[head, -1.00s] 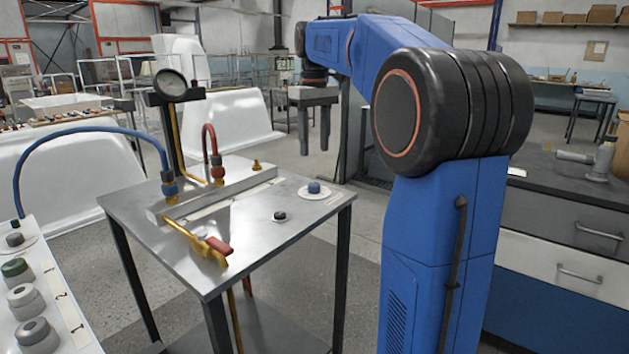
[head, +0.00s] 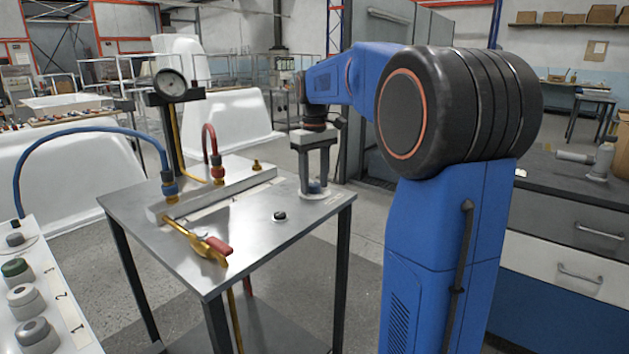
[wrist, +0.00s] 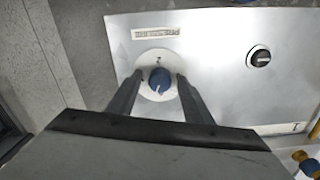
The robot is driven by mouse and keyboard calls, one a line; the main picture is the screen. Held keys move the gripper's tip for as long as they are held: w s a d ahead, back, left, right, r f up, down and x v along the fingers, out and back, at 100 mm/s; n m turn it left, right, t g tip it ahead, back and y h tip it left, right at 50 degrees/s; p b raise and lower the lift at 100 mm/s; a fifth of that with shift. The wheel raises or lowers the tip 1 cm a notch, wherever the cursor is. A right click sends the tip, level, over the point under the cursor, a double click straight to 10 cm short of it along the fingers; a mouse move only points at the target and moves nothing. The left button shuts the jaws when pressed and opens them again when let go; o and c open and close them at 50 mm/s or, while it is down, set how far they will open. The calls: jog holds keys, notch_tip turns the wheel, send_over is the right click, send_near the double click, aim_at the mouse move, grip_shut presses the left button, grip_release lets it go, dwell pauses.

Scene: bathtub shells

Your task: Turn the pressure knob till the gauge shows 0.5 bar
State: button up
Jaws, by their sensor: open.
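The blue pressure knob (head: 315,187) sits on a round white dial plate near the right back corner of the steel table. In the wrist view the knob (wrist: 160,80) shows a white pointer mark, and a label strip lies beside the dial. My gripper (head: 317,188) points down over the knob. Its fingers are open, one on each side of the knob; I cannot tell whether they touch it. The round gauge (head: 171,83) stands on a post at the table's back left. Its needle is too small to read.
A small black knob (head: 280,216) sits on the table top (head: 245,235). A red-handled valve (head: 217,246) is at the front, and red and blue hoses join the manifold (head: 215,190). A button panel (head: 35,290) is at lower left.

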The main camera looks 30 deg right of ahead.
aim_at(314, 184)
jog(key=c, duration=1.1)
jog(key=shift+o, duration=0.2)
jog(key=shift+m, duration=0.9)
jog(key=o, duration=1.1)
jog(key=shift+c, duration=0.2)
notch_tip(314, 184, up, 17)
jog(key=shift+r, duration=0.2)
